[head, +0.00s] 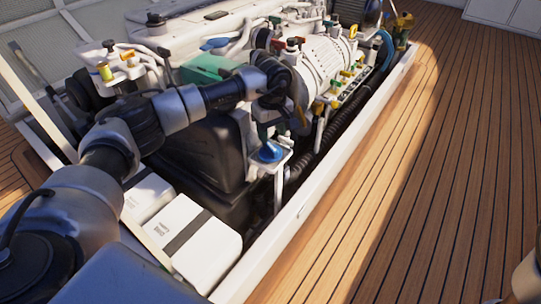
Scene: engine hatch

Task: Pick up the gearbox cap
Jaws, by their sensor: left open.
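A round blue cap (269,152) sits on a white bracket at the front end of the engine, low in the middle of the head view. It looks like the gearbox cap, though no label shows. My left gripper (282,124) is just above it, pointing down, with its fingers apart. The fingers are small and partly lost against the engine, and I see nothing held between them. The gripper appears apart from the cap; the exact gap is hard to tell. My right gripper is not in view.
The white engine (325,62) with coloured caps and fittings fills the hatch behind the gripper. A dark housing (205,160) and white boxes (205,240) lie nearer. A raised white hatch rim (325,180) borders the open wooden deck (440,170) on the right.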

